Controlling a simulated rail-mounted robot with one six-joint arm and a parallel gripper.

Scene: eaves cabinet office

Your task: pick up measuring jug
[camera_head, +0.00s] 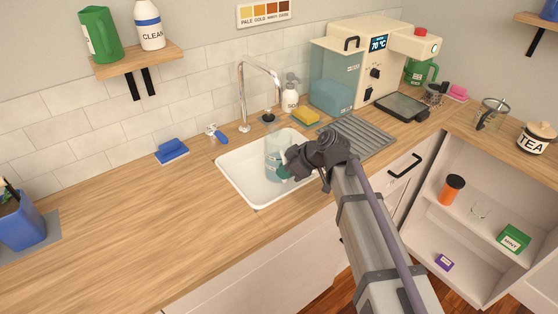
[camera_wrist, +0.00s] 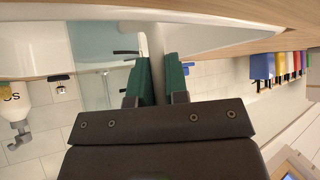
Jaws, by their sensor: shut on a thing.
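The measuring jug (camera_head: 273,150) looks like a clear, faintly bluish vessel, upright within the outline of the white sink (camera_head: 236,178). I cannot tell whether it touches the sink's bottom. My gripper (camera_head: 286,172) reaches in from the right and is shut on the jug's right side; its dark wrist hides part of that side. In the wrist view, my gripper's green pads (camera_wrist: 160,76) close on a pale upright piece, likely the handle, and the clear jug wall (camera_wrist: 92,65) shows to the left.
A chrome tap (camera_head: 243,95) stands behind the sink, with a soap bottle (camera_head: 290,97) and a yellow sponge (camera_head: 305,117) beside it. A ribbed drainer (camera_head: 362,137) and a coffee machine (camera_head: 372,65) are to the right. The counter (camera_head: 150,215) to the left is mostly clear.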

